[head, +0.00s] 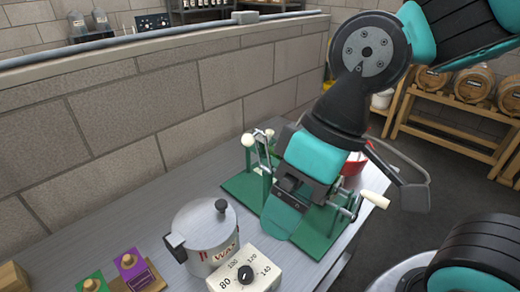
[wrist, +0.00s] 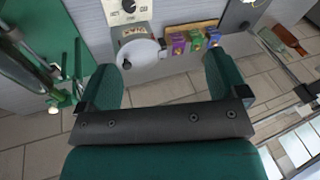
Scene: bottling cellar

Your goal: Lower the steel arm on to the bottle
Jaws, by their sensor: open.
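A green-based bench device (head: 240,187) stands on the grey bench, with thin steel rods and a white ball knob (head: 249,140) at its left. A pale handle (head: 375,199) sticks out at its right. Part of the green device shows at that view's left edge (wrist: 62,75), outside the fingers.
A lidded wax pot (head: 203,243) and a white dial box (head: 246,270) stand on the bench (head: 160,208), left of the gripper. Purple (head: 131,264) and green (head: 94,284) packs lie further left. A block wall (head: 130,120) runs behind. A red bowl-like thing (head: 355,166) is partly hidden.

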